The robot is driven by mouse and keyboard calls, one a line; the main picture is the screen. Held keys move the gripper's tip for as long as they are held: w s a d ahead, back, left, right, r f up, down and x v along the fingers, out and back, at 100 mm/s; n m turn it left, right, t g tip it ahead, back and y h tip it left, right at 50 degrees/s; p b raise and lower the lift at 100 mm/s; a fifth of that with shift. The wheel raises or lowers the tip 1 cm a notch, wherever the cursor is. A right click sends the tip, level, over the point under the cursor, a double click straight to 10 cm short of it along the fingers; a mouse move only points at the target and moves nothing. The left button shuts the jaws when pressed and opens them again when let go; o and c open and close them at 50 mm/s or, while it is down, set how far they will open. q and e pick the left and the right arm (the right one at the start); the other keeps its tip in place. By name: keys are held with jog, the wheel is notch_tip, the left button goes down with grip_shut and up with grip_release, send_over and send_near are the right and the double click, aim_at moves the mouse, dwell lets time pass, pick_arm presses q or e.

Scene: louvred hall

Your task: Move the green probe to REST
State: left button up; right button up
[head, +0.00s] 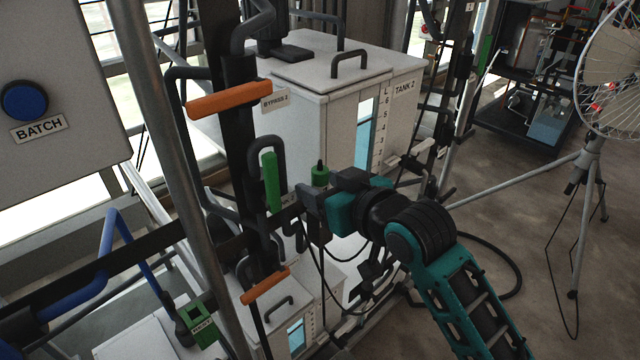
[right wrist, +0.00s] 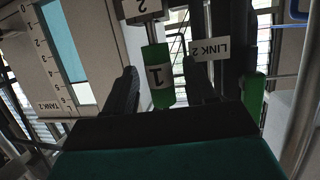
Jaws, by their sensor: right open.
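The green probe, a short green cylinder with a black tip (head: 320,174), stands upright just behind my right gripper in the head view. In the right wrist view a green cylinder (right wrist: 162,97) with a tag marked 1 shows between the fingers; it looks like the probe. My right gripper (head: 308,196) is open; its dark fingers also show in the right wrist view (right wrist: 162,72), one either side of the cylinder. I cannot tell whether they touch it. A green box (head: 197,323) at lower left bears a label too small to read surely; I cannot confirm a REST mark. My left gripper is out of view.
A green handle (head: 271,181) stands close left of my gripper. Orange handles (head: 230,100) and black pipes crowd the rack. TANK 2 (head: 402,105) stands behind. A blue BATCH button (head: 24,101) is at upper left. A tripod (head: 590,165) stands right on open floor.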

jog(key=shift+w+a+f, duration=0.15)
jog(key=shift+w+a, duration=0.1)
jog(key=shift+w, duration=0.1)
jog(key=shift+c, duration=0.4)
grip_shut()
dwell(1.1)
